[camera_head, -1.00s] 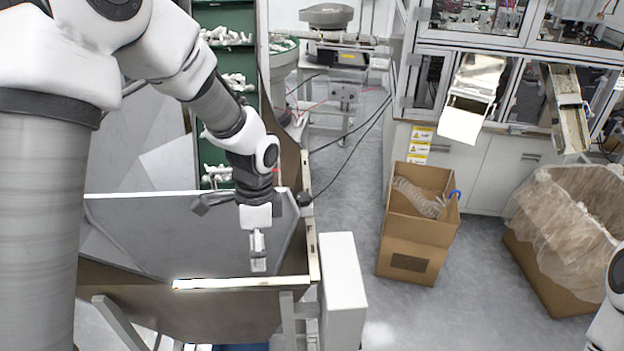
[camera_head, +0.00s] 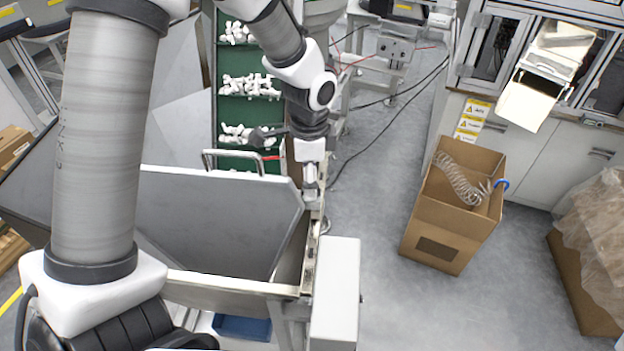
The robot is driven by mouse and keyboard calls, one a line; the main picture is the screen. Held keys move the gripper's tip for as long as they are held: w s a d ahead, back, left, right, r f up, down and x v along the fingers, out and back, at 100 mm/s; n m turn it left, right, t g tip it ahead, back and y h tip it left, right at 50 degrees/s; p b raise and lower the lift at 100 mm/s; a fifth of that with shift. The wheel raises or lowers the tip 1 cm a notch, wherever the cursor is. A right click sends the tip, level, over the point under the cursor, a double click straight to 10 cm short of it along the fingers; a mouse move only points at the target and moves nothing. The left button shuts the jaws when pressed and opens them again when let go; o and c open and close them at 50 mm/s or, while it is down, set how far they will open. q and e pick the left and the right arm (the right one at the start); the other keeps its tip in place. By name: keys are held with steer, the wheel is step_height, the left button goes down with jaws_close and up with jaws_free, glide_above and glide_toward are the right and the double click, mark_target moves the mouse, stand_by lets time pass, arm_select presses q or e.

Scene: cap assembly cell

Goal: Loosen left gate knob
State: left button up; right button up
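My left gripper (camera_head: 311,187) points down at the upper right corner of the hopper's grey gate panel (camera_head: 215,215), over the rail (camera_head: 309,262) beside it. Its white body and short silvery fingers show, but I cannot tell whether the fingers are open or shut, or whether they touch anything. No gate knob is clearly visible now; the spot by the panel corner is covered by the gripper. My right gripper is out of view.
A green cleated conveyor (camera_head: 249,110) carrying white parts rises behind the hopper. A white box (camera_head: 337,290) stands right of the rail. A cardboard box (camera_head: 440,230) with a clear coiled tube stands on the floor. Open floor lies between them.

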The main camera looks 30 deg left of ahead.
arm_select(q)
steer(key=f, duration=0.2)
steer(key=shift+w+f, duration=0.25)
steer(key=shift+f, duration=0.05)
steer(key=shift+w+f, duration=0.2)
steer(key=shift+s, duration=0.1)
steer(key=shift+s+r, duration=0.15)
steer(key=c, duration=1.1)
steer(key=shift+n, duration=0.4)
steer(key=shift+c, duration=0.2)
steer(key=n+p, duration=0.1)
steer(key=n, duration=1)
steer(key=shift+n, duration=0.3)
